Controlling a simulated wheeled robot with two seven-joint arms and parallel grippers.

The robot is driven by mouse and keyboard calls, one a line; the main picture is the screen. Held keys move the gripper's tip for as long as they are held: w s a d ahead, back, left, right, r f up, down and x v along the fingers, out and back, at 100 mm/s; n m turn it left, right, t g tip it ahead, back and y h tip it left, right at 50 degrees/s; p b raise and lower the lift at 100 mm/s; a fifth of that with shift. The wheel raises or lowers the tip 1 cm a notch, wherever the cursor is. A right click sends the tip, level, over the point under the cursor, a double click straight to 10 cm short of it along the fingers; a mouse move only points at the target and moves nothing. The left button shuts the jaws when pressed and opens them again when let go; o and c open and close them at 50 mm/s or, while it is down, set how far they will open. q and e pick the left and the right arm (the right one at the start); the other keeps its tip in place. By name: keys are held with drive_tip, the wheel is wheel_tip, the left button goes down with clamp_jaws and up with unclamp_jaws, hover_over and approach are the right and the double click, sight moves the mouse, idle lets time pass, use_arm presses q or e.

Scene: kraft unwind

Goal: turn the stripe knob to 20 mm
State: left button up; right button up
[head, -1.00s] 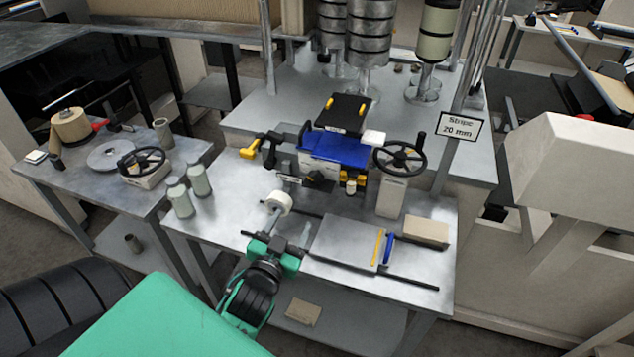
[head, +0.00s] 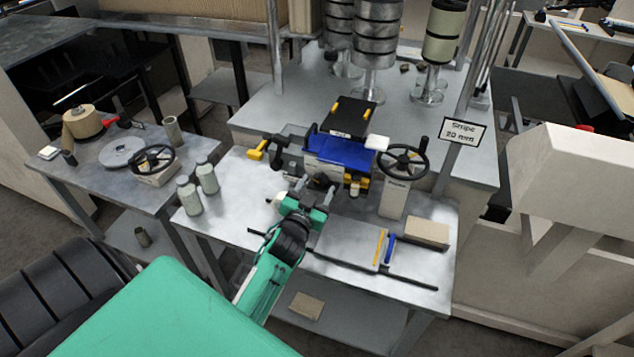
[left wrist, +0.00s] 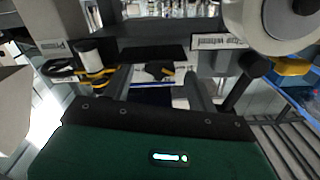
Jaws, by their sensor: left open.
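A sign reading "Stripe 20 mm" (head: 463,131) hangs on a post at the right of the bench. My left gripper (head: 314,189) is open, its fingers reaching toward the front of the blue-topped machine (head: 339,149). A small dark knob-like part (head: 319,181) shows at the fingertips in the head view; I cannot tell whether the fingers touch it. In the left wrist view, a black round knob (left wrist: 257,66) stands beside a white label (left wrist: 219,43) whose text I cannot read surely. The knob's setting is not readable. My right gripper is not in view.
A black handwheel (head: 403,161) on a pale post stands right of the machine. A white roller (head: 274,199) is partly hidden beside my wrist. Grey-green bottles (head: 206,177) stand at the left. A flat plate (head: 349,243) with yellow and blue sticks lies in front.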

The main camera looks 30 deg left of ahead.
use_arm(q)
drive_tip(key=shift+w+a, duration=0.15)
drive_tip(key=shift+w, duration=0.35)
drive_tip(key=c, duration=1)
drive_tip(key=shift+m, duration=0.3)
drive_tip(key=m, duration=1.1)
drive_tip(key=shift+d+f, duration=0.15)
drive_tip(key=shift+d, duration=0.05)
